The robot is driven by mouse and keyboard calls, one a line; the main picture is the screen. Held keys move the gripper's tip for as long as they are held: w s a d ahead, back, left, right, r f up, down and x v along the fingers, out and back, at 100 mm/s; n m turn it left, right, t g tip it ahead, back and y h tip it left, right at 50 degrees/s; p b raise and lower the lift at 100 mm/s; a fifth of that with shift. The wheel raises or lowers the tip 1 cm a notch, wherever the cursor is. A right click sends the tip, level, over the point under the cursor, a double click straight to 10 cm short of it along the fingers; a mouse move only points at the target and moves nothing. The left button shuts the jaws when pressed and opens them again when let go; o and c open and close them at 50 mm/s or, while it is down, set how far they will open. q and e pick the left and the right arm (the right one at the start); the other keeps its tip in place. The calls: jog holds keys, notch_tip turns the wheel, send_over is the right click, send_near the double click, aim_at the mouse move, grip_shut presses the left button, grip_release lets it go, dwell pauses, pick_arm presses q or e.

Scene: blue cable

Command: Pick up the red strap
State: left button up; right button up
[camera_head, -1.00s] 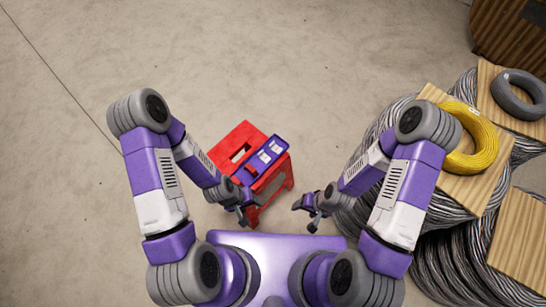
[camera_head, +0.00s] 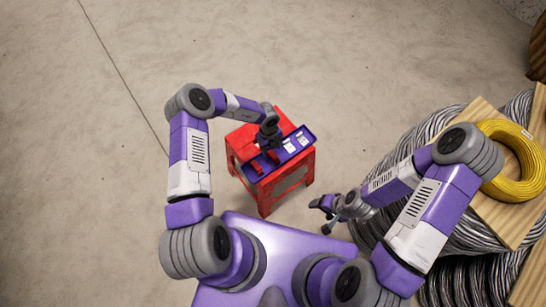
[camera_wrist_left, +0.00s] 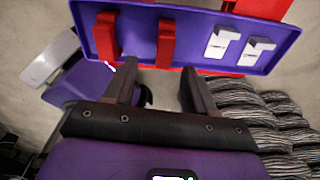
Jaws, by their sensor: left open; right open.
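Two red straps lie side by side in a purple tray (camera_head: 296,147); in the left wrist view they are the left strap (camera_wrist_left: 106,38) and the right strap (camera_wrist_left: 166,43). The tray also shows in the left wrist view (camera_wrist_left: 192,28) and sits on a red stool (camera_head: 240,137). My left gripper (camera_head: 268,143) is over the tray. In the left wrist view its fingers (camera_wrist_left: 159,78) are open and empty, pointing at the tray's near edge close to the right strap. My right gripper (camera_head: 327,212) is open and empty, right of the stool.
Two white pieces (camera_wrist_left: 220,42) lie in the tray's right part. Large grey cable coils (camera_head: 410,145) with wooden boards and a yellow cable coil (camera_head: 515,180) stand at the right. The floor left of and beyond the stool is clear.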

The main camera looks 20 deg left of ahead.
aim_at(273, 155)
pick_arm(q)
jog(key=shift+d+f+n, duration=0.15)
jog(key=shift+f+n, duration=0.1)
jog(key=shift+n, duration=0.15)
jog(key=shift+d+f+b, duration=0.1)
jog(key=shift+f+b, duration=0.4)
jog(key=shift+f, duration=0.4)
jog(key=f+b, duration=0.2)
jog(key=f, duration=0.3)
jog(key=shift+d+f+b, duration=0.2)
jog(key=shift+b, duration=0.1)
jog(key=shift+r, duration=0.1)
jog(key=c, duration=1)
